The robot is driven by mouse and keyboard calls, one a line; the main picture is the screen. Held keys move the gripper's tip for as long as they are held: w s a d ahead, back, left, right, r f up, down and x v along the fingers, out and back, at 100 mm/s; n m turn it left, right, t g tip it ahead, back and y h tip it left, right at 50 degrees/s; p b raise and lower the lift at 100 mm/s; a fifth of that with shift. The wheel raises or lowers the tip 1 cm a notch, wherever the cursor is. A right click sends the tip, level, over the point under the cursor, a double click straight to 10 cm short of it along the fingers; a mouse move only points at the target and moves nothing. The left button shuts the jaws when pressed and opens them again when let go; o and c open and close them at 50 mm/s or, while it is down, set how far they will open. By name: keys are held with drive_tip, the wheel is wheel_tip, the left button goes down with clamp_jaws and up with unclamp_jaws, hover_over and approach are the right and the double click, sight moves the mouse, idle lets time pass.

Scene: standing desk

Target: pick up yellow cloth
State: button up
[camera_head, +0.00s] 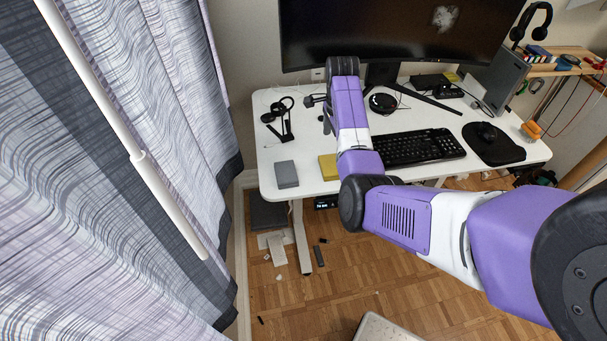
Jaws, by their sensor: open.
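The yellow cloth (328,167) lies folded on the white desk near its front edge, just left of my purple forearm. Its right side is partly hidden behind my arm. My arm reaches over the desk from the lower right. My gripper (318,111) shows only in part as small dark pieces left of the forearm, farther back than the cloth and apart from it. It is open, and I see nothing held in it.
A grey folded item (286,174) lies left of the cloth. A headset (281,120) lies at the desk's left. A keyboard (418,147) and a mouse (487,132) on a dark pad are to the right. A wide monitor (400,30) stands at the back.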

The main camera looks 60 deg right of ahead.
sight(331, 165)
drive_tip(key=shift+s+a+m, duration=0.4)
drive_tip(key=shift+a, duration=0.05)
drive_tip(key=shift+a+f, duration=0.1)
drive_tip(key=shift+a, duration=0.05)
drive_tip(key=shift+w+a+f+p, duration=0.1)
drive_tip(key=shift+f+p, duration=0.1)
drive_tip(key=shift+f, duration=1.7)
drive_tip(key=shift+a+f+p, duration=0.1)
drive_tip(key=shift+f+p, duration=0.05)
drive_tip(key=shift+f, duration=1.75)
drive_tip(key=c, duration=1.1)
drive_tip(key=shift+r, duration=0.15)
drive_tip(key=shift+r+p, duration=2.4)
drive_tip(key=shift+r, duration=7.5)
